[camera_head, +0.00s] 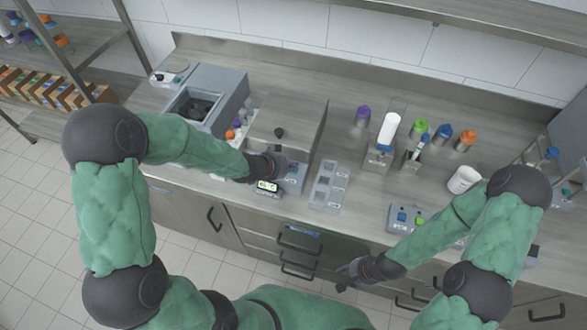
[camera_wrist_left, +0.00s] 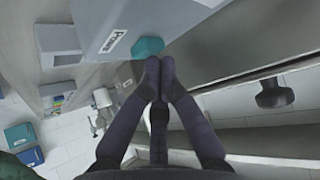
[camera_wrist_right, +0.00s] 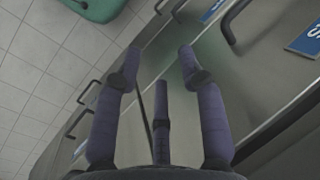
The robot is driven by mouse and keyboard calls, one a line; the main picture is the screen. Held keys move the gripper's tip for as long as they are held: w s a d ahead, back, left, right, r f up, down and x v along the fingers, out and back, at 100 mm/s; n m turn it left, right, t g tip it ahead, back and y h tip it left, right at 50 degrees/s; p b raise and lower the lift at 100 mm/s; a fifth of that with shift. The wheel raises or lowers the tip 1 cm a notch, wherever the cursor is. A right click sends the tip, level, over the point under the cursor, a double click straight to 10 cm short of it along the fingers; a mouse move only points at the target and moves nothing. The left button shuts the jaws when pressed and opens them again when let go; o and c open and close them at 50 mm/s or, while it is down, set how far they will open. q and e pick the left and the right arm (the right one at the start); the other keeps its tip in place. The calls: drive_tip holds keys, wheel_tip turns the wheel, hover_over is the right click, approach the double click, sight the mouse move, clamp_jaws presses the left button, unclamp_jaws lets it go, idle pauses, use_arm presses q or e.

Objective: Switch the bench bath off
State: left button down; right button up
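The bench bath (camera_head: 283,110) is a grey metal box on the bench with a black knob on its lid. Its front has a blue-grey panel, partly hidden by my left gripper (camera_head: 291,170). In the left wrist view, the label "Power" (camera_wrist_left: 113,41) sits beside a teal button (camera_wrist_left: 148,46) on the grey housing. My left gripper's fingertips (camera_wrist_left: 160,66) are together, empty, and very close to this button; I cannot tell whether they touch it. My right gripper (camera_head: 345,272) is low in front of the drawers, and its fingers (camera_wrist_right: 157,58) are spread and empty.
A small green display (camera_head: 267,187) sits at the bench edge below my left gripper. A grey block with several wells (camera_head: 328,187) stands to the right. An open-topped unit (camera_head: 203,98) stands left. Several colour-capped bottles and a white cup (camera_head: 463,180) are further right.

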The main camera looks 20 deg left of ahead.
use_arm(q)
drive_tip(key=shift+f, duration=0.15)
idle(0.5)
drive_tip(key=shift+r+p, duration=0.55)
drive_tip(key=shift+r, duration=0.1)
wheel_tip(320, 180, up, 6)
drive_tip(key=p, duration=0.6)
drive_tip(key=shift+r, duration=0.1)
idle(1.1)
